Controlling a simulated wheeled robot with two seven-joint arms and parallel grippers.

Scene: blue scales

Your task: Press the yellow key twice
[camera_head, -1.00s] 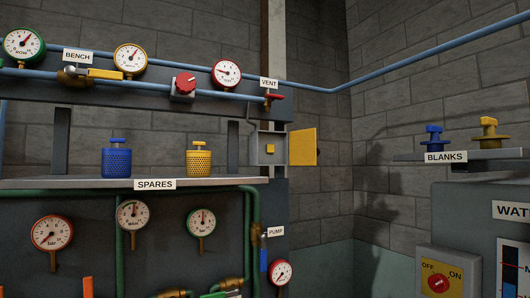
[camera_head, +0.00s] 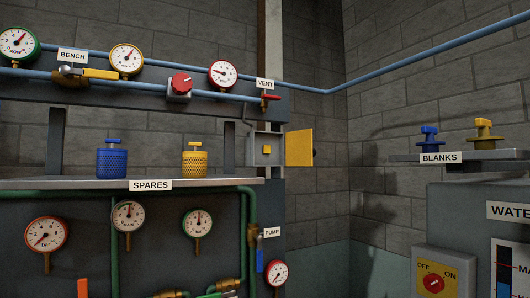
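A small yellow square key (camera_head: 267,149) sits inside a grey wall box (camera_head: 257,143) right of the centre. The box's yellow door (camera_head: 299,148) stands swung open to the right. The key faces outward, and nothing covers it. Neither of my grippers shows in the head view.
Left of the box is the SPARES shelf (camera_head: 60,184) with a blue weight (camera_head: 112,161) and a yellow weight (camera_head: 194,162). A red VENT lever (camera_head: 270,97) is just above the box. Gauges and pipes line the panel. At right, the BLANKS shelf (camera_head: 500,155) holds blue and yellow knobbed pieces.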

